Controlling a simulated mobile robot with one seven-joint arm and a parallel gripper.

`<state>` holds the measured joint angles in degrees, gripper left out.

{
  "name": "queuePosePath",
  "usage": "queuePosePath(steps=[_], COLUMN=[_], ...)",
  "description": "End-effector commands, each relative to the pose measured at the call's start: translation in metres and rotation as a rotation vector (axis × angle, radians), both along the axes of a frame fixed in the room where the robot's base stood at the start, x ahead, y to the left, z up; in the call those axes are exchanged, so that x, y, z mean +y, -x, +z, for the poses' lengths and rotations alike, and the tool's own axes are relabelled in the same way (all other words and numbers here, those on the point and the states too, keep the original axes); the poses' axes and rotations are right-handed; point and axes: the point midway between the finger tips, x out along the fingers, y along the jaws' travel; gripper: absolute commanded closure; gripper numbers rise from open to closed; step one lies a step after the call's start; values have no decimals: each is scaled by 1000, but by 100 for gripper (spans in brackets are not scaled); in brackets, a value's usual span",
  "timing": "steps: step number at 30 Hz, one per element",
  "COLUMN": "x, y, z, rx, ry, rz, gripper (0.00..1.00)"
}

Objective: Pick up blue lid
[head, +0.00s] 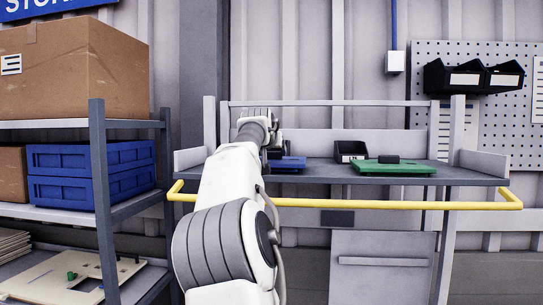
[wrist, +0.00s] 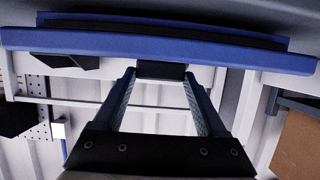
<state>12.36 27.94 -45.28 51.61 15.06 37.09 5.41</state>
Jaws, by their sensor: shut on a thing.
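The blue lid (head: 291,163) is a flat blue plate at the workbench's left-middle part, partly hidden behind my arm in the head view. In the wrist view the blue lid (wrist: 80,42) spans the top of the picture. Its small black handle (wrist: 160,71) sits between my two fingertips. My gripper (wrist: 160,78) is shut on this handle, with a finger on either side. In the head view my arm hides most of the gripper. I cannot tell whether the lid touches the bench top or is raised slightly.
A green lid with a black handle (head: 394,168) lies to the right on the workbench (head: 325,178). A black bin (head: 349,151) stands behind, between the lids. A yellow rail (head: 400,205) runs along the bench front. A shelf with blue crates (head: 92,174) stands left.

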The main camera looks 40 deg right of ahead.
Motion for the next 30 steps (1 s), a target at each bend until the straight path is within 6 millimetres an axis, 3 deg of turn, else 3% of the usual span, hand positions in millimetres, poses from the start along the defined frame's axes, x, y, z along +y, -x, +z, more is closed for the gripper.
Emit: queuePosePath(steps=[8,18,30], x=[-1,-42,-68], y=[1,55,88], z=[42,77,101], rx=[-3,-4,-2], ry=[4,3,1], rz=[-2,-4,-1], gripper=[99,99,99])
